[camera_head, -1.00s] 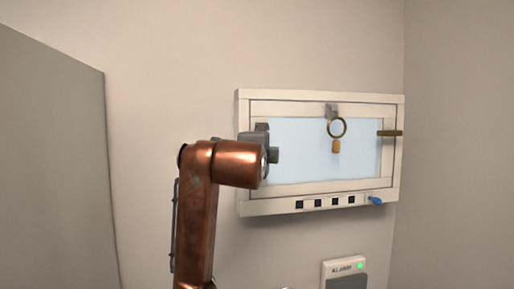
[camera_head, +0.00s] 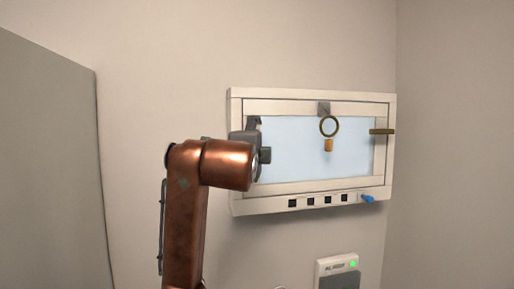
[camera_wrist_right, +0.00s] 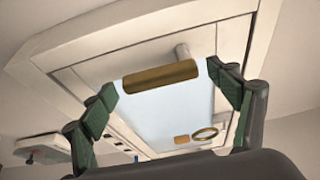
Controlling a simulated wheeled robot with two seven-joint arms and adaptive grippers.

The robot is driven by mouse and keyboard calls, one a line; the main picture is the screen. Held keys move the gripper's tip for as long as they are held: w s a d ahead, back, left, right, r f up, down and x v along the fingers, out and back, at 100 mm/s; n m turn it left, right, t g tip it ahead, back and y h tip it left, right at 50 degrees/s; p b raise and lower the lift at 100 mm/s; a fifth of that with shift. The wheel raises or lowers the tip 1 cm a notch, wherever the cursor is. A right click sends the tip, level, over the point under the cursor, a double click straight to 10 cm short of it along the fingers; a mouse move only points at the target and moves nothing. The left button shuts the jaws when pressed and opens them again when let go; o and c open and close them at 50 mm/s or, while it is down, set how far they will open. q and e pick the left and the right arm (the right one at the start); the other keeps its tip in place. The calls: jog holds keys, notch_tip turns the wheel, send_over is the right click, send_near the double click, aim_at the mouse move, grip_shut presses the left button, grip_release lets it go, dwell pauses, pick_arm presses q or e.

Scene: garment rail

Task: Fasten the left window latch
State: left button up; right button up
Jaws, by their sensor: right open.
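The framed window (camera_head: 310,187) hangs on the wall. My right gripper (camera_head: 263,155) is at its left side and hides the left latch in the head view. In the right wrist view the left latch (camera_wrist_right: 160,76) is a brass bar on a pale post. It lies between the open green-padded fingers of my right gripper (camera_wrist_right: 161,84), apparently with a gap to each pad. The bar runs along the window's left frame side. The right latch (camera_head: 382,131) is a brass bar lying across the right frame side. My left gripper is not in view.
A brass ring (camera_head: 329,117) with an orange tag (camera_head: 328,145) hangs at the pane's top. A blue knob (camera_head: 367,198) and several black squares sit along the sill. An alarm box (camera_head: 337,267) is below. A grey panel (camera_head: 45,170) stands at the left.

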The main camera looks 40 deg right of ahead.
jog(key=v, duration=1)
jog(key=shift+a, duration=0.2)
jog(key=shift+s, duration=0.15)
